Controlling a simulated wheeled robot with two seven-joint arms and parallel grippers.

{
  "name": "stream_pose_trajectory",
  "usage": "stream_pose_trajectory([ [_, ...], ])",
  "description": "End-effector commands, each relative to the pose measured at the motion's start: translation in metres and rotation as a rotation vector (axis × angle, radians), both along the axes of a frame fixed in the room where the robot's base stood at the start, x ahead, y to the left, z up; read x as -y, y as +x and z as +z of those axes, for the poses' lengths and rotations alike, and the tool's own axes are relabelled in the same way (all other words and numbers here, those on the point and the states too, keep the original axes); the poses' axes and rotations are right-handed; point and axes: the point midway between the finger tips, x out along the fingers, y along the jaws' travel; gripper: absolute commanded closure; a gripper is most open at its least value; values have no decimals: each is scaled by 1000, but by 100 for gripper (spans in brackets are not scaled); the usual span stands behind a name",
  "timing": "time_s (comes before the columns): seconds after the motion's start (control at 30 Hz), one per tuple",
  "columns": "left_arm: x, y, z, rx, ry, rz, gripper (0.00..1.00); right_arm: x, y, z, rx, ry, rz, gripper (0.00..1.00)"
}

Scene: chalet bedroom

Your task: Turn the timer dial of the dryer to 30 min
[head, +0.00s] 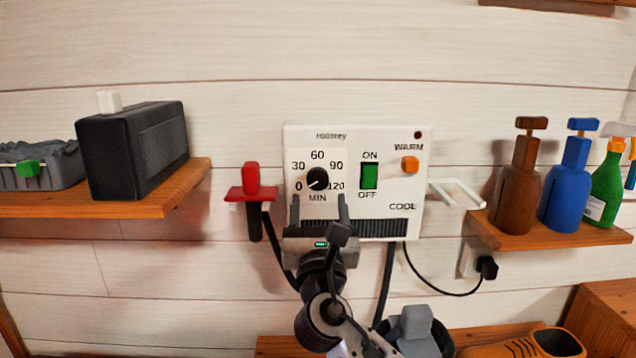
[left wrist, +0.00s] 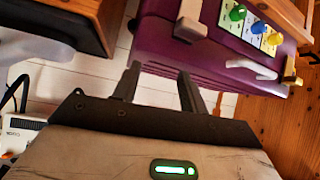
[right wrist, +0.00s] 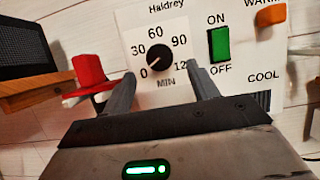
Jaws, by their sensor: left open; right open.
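The white dryer (head: 360,137) hangs on the plank wall in the head view. Its black timer dial (head: 317,179) sits in a ring of marks from 0 to 120 MIN, and its white pointer line is toward 0. The dial also shows in the right wrist view (right wrist: 159,58). My right gripper (head: 319,201) is open just below the dial, its fingers on either side and apart from it. The green ON/OFF switch (head: 369,176) and the orange WARM/COOL switch (head: 410,164) are right of the dial. My left gripper (left wrist: 158,72) is open and empty, away from the dryer.
A red holder (head: 250,182) is left of the dryer, and a white bracket (head: 455,194) is right. A left shelf (head: 190,190) bears a black box (head: 133,150); a right shelf (head: 560,237) bears bottles. A purple case (left wrist: 220,60) is near my left gripper.

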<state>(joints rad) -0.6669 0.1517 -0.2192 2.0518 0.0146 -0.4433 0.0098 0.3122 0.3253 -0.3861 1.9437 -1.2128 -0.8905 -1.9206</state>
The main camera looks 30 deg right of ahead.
Motion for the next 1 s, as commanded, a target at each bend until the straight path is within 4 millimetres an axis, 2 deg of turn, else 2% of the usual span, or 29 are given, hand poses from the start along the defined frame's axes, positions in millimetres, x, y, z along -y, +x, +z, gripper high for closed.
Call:
stream_pose_trajectory([
  [0.1, -1, 1, 3, 1, 3, 0, 57, 9, 19, 11, 2, -1, -1, 41],
  [0.3, -2, 3, 6, 10, 4, 2, 57, 17, 36, 17, 0, 0, 1, 41],
  [0.67, -2, 4, 6, 12, 3, 5, 57, 19, 40, 18, -1, 1, 1, 41],
  [0.83, -1, 4, 6, 10, -1, 9, 57, 19, 40, 18, -1, 1, 1, 85],
  [1.0, -1, 4, 6, 8, -1, 10, 57, 19, 40, 17, 0, 3, 1, 86],
])
